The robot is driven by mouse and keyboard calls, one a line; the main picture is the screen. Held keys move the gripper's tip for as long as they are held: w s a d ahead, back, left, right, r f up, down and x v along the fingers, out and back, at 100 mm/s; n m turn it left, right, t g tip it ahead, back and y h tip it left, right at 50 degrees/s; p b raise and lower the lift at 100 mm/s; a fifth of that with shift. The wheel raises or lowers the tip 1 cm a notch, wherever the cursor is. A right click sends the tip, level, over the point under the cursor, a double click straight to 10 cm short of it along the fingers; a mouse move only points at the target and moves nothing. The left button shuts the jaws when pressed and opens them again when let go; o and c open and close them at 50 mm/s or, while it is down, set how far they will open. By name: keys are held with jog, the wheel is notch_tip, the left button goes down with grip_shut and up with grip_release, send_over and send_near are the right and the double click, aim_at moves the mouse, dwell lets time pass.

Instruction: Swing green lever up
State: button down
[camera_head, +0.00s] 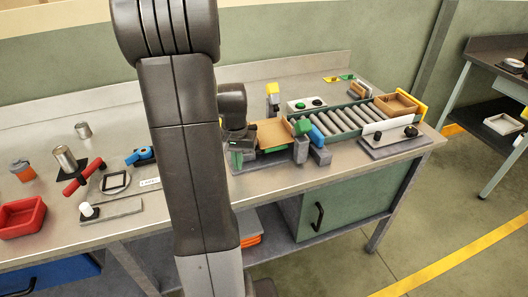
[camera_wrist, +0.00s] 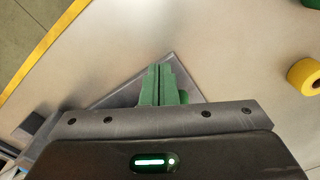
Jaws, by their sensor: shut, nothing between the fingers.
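A green lever-like block (camera_head: 302,128) stands beside a blue one at the near left end of the roller track, above grey supports. My gripper (camera_head: 238,151) is left of it, low over the left end of the grey base plate and partly hidden by my arm. In the wrist view the green-tinted fingers of my gripper (camera_wrist: 159,68) are together with nothing between them. A corner of grey plate shows beneath them. I cannot make out the lever with certainty in that view.
The roller track (camera_head: 345,120) runs to the right, with a wooden tray (camera_head: 396,104) at its far end. A brown board (camera_head: 273,133) lies between my gripper and the green block. A yellow-topped post (camera_head: 272,89) stands behind. A red bin (camera_head: 22,217) is far left.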

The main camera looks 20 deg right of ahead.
jog(key=shift+w+r+p, duration=0.55)
jog(key=shift+r+p, duration=0.15)
jog(key=shift+r, duration=0.1)
jog(key=shift+w+r+p, duration=0.45)
jog(key=shift+w+p, duration=0.05)
jog(key=shift+w, duration=0.3)
jog(key=shift+w+a, duration=0.1)
jog(key=shift+w, duration=0.1)
jog(key=shift+r, duration=0.1)
dwell(0.4)
